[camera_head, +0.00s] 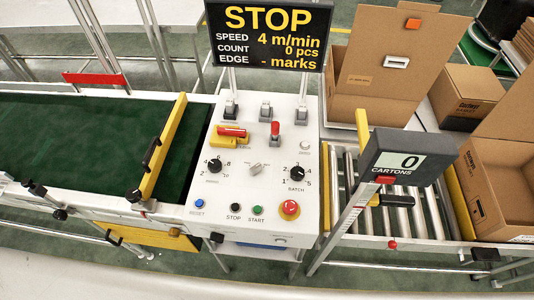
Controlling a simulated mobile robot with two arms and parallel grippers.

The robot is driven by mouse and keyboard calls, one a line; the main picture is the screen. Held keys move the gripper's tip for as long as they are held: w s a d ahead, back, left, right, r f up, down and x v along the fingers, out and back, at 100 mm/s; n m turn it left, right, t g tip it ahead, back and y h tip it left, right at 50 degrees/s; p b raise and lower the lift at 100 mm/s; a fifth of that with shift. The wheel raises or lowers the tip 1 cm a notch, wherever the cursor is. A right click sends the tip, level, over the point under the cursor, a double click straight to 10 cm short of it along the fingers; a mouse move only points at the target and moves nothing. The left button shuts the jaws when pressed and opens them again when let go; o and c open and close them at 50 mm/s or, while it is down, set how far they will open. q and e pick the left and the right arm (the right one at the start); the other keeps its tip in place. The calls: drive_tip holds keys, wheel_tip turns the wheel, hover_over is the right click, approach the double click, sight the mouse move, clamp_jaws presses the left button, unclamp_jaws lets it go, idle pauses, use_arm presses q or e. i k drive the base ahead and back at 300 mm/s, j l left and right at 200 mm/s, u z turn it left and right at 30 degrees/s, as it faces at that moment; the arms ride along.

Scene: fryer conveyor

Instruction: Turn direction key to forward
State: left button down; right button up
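A white control panel (236,184) stands in the middle of the head view. A small grey key-like switch (256,168) sits at its centre, between two black dials, and looks tilted. I take it for the direction key, but its markings are too small to read. The left dial (214,166) has numbers around it, and the right dial (297,173) is marked BATCH. Neither of my grippers shows in this view.
Below lie a blue RESET button (199,203), black STOP, green START (257,210) and a red emergency button (289,208). A display (268,35) reads STOP. A green conveyor belt (80,140) lies left; rollers and cardboard boxes (465,95) stand right.

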sight(256, 169)
drive_tip(key=j+u, duration=0.4)
drive_tip(key=j, duration=1)
drive_tip(key=k, duration=0.05)
